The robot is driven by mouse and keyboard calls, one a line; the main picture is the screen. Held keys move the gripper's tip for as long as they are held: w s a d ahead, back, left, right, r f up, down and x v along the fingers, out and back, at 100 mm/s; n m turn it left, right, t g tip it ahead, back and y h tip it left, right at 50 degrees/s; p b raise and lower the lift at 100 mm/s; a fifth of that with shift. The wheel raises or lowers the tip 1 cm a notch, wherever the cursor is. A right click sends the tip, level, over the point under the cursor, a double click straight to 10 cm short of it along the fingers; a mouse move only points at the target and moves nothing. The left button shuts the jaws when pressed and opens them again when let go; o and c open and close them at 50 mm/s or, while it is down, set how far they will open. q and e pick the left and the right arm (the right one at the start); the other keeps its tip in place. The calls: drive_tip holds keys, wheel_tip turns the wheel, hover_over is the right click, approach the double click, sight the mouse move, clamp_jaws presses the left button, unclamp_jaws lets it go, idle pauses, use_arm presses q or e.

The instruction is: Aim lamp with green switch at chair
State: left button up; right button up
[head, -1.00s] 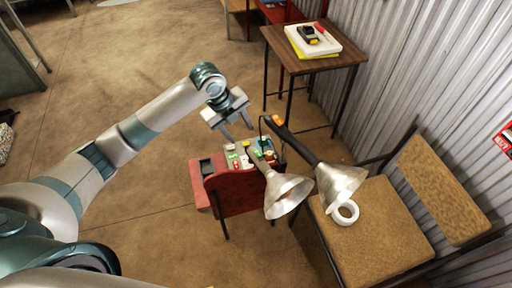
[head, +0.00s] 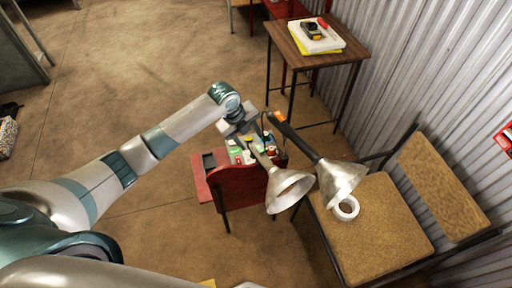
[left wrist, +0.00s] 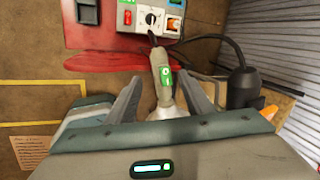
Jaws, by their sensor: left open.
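The lamp with the green switch (left wrist: 165,76) has a grey stem and lies between the spread fingers of my left gripper (left wrist: 160,82) in the left wrist view. The fingers stand apart on both sides of its stem, with gaps visible. In the head view, its silvery shade (head: 288,188) hangs at the front of the red stand, and my left gripper (head: 246,143) is over its stem; the fingertips are hard to see there. The chair (head: 372,228) has a tan seat and backrest, and stands right of the lamps. My right gripper is not in view.
A second lamp (head: 340,178) with a dark stem and orange switch stands close to the right. The red stand (head: 238,187) carries a control box (left wrist: 150,18). A wooden table (head: 330,62) stands behind.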

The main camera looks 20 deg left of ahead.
sight(255, 148)
use_arm(q)
drive_tip(key=p+x, duration=0.1)
drive_tip(key=x, duration=0.8)
drive_tip(key=shift+s+f, duration=0.1)
clamp_jaws()
